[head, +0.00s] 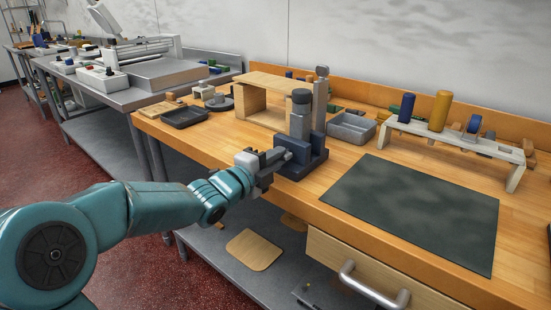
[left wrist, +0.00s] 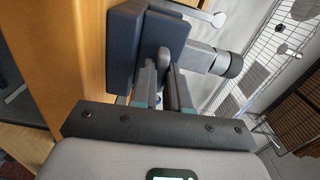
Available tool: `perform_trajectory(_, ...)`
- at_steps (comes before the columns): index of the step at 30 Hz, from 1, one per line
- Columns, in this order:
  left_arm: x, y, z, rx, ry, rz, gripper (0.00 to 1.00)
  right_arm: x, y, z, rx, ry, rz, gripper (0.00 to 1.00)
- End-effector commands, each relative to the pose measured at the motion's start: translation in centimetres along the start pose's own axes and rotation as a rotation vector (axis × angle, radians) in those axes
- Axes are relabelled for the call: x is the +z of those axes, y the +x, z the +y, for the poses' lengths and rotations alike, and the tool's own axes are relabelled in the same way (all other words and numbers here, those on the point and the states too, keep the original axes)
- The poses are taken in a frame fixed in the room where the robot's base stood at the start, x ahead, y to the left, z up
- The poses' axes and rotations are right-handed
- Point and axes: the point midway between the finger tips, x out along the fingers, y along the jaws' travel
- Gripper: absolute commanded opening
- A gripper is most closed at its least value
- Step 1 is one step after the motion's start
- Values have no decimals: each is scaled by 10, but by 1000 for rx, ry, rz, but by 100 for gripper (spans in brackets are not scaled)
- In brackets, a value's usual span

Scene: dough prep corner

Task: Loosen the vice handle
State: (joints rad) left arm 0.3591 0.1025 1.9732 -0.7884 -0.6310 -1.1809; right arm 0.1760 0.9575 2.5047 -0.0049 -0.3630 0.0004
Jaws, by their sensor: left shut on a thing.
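The vice (head: 312,163) is a dark blue-grey block with an upright grey post, standing at the front edge of the wooden bench. It fills the upper middle of the left wrist view (left wrist: 122,50). My left gripper (head: 279,157) reaches the vice's front side from the left. In the left wrist view its two fingers (left wrist: 163,88) are closed around a narrow grey rounded piece, which looks like the vice handle (left wrist: 163,60). The handle is mostly hidden by the fingers in the head view. My right gripper is not in view.
A dark green mat (head: 415,210) lies right of the vice. A wooden arch (head: 265,82) and a grey tray (head: 352,128) stand behind it. A white rack (head: 455,143) with coloured cylinders is at the right. A drawer handle (head: 372,288) juts out below the bench front.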

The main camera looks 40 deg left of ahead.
Motion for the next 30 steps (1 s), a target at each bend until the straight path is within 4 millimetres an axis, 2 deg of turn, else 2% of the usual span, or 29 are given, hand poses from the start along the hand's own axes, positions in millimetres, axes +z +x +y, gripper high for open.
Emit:
perform_trajectory(11, 0, 0, 1, 0, -170, 0, 0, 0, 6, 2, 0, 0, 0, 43)
perform_trajectory(30, 0, 0, -1, 0, -771, 0, 0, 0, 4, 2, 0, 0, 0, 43)
